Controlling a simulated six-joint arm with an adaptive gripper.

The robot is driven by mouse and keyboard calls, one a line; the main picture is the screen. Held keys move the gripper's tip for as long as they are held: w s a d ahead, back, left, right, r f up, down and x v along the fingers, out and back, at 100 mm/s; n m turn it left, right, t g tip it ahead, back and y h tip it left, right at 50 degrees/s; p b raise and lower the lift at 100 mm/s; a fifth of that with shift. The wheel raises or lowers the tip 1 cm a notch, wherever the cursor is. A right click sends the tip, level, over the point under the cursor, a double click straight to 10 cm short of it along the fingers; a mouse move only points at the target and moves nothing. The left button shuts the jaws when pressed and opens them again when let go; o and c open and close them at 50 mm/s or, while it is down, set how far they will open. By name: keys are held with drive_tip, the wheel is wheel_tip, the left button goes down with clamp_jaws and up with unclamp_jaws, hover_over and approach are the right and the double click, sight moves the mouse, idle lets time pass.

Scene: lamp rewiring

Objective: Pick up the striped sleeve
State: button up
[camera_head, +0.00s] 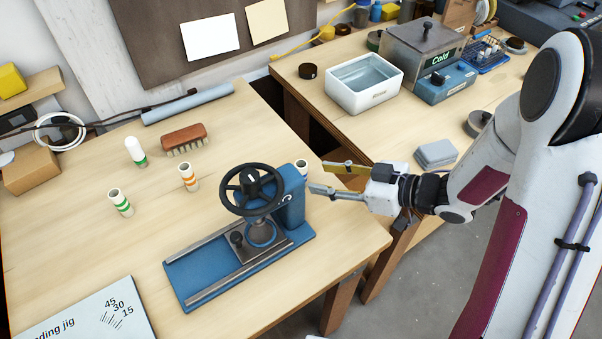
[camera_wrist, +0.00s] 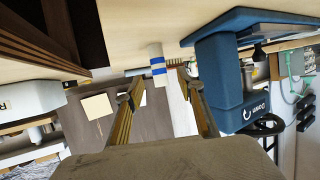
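A white sleeve with blue stripes (camera_wrist: 157,63) stands on the table, just beyond and between my fingertips in the wrist view. In the head view a white sleeve (camera_head: 301,166) shows beside the blue press, partly hidden by it, with its stripes out of sight. My gripper (camera_head: 320,176) is open and empty, its fingers pointing left toward that sleeve; both fingers also show in the wrist view (camera_wrist: 160,81). A sleeve with orange stripes (camera_head: 188,178) and one with green stripes (camera_head: 120,203) stand farther left.
The blue press (camera_head: 290,200) with a black handwheel (camera_head: 252,190) stands close to my gripper. A white bottle with a green band (camera_head: 136,152) and a brush (camera_head: 184,139) stand behind. A gap separates this table from the one with a water tub (camera_head: 345,100).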

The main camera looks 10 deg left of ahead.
drive_tip(key=shift+a, duration=0.1)
drive_tip(key=shift+x, duration=2.5)
drive_tip(key=shift+w+f, duration=0.1)
drive_tip(key=shift+w, duration=0.05)
drive_tip(key=shift+c, duration=0.5)
drive_tip(key=c, duration=0.7)
